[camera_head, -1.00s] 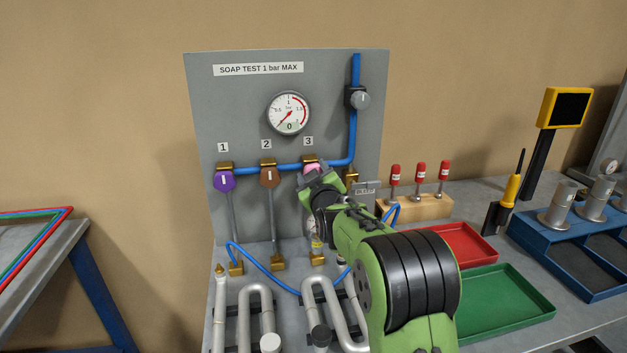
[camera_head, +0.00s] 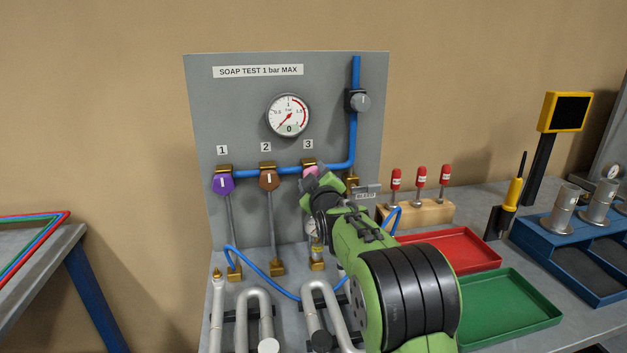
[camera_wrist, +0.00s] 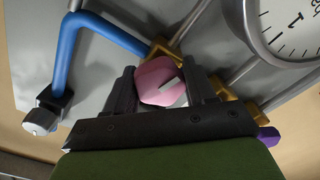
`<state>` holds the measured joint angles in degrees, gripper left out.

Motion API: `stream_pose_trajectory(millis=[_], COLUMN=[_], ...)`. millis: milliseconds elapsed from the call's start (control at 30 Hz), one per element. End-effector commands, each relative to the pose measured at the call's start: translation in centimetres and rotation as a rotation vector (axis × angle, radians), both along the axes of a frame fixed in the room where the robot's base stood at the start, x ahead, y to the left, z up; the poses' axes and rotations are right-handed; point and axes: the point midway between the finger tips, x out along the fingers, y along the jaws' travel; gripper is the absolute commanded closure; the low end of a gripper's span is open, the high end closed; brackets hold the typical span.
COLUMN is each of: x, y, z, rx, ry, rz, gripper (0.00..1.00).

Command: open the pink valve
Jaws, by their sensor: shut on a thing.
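The pink valve (camera_head: 311,171) is the third knob on the grey panel, under the label 3, mostly hidden behind my gripper in the head view. In the wrist view the pink knob (camera_wrist: 161,83) sits between the two dark fingers, with a white mark on its face. My gripper (camera_wrist: 163,90) is shut on the knob, one finger on each side. The white mark runs at a slant in the wrist view. The gauge (camera_head: 289,115) above has its needle at the lower left, and its small display reads 0.
A purple knob (camera_head: 223,183) and a brown knob (camera_head: 268,179) are on the same blue pipe to the left. A grey knob (camera_head: 361,102) is on the riser. Silver coils (camera_head: 258,300) stand below. Red (camera_head: 462,250) and green (camera_head: 507,309) trays lie right.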

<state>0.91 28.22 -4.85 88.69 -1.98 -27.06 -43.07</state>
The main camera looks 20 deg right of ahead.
Motion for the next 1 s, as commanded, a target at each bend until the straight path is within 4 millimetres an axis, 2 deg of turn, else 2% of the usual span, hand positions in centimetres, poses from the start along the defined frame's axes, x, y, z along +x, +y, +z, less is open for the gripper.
stream_pose_trajectory(millis=[33, 1000], x=[0.0, -0.01], y=[-0.28, -0.38], z=[-0.81, -0.76], rx=[-0.009, -0.096], ry=[0.018, 0.025], rz=[-0.006, -0.008], gripper=[0.75, 0.76])
